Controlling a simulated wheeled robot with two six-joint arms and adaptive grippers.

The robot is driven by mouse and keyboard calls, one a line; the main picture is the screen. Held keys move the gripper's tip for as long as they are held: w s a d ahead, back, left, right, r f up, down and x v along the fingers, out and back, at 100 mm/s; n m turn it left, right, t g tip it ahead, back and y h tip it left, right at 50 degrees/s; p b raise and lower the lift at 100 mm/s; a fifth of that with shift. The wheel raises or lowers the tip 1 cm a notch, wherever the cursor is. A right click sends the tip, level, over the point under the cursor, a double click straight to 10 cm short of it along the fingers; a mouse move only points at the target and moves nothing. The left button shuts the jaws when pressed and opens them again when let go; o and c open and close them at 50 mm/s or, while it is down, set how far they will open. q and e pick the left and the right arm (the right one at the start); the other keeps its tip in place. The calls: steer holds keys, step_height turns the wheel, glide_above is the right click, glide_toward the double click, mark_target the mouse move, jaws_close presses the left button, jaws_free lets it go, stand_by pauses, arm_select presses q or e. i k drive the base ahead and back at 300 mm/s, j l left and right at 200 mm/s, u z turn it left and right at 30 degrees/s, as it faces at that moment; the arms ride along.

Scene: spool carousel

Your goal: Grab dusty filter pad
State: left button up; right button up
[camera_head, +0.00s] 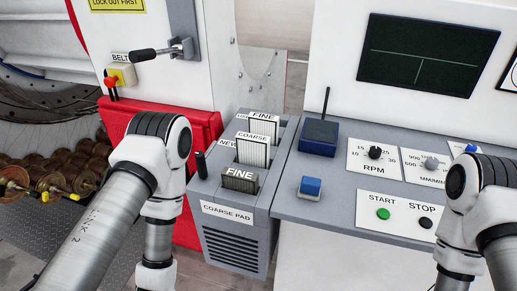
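Three filter pads stand in slots of a grey holder (233,221). The front pad (240,180) is dark grey, looks dusty and is marked FINE. The middle pad (253,151) is pale and marked COARSE. The rear pad (264,125) is pale and marked FINE. The holder's front carries a COARSE PAD label. My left arm bends down just left of the holder, and my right arm bends down at the right edge. Both grippers are out of the picture below, so I cannot see whether they hold anything.
A dark blue box with an antenna (319,136) and a blue block (311,186) sit on the grey console right of the holder. START (383,214) and STOP (425,222) buttons are farther right. A red guard (196,125) stands behind my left arm.

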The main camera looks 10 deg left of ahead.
mark_target(234, 179)
steer(key=k+l, duration=0.2)
steer(key=l, duration=0.15)
steer(key=k+l, duration=0.2)
steer(key=l, duration=0.2)
steer(key=k+l, duration=0.2)
steer(key=l, duration=0.15)
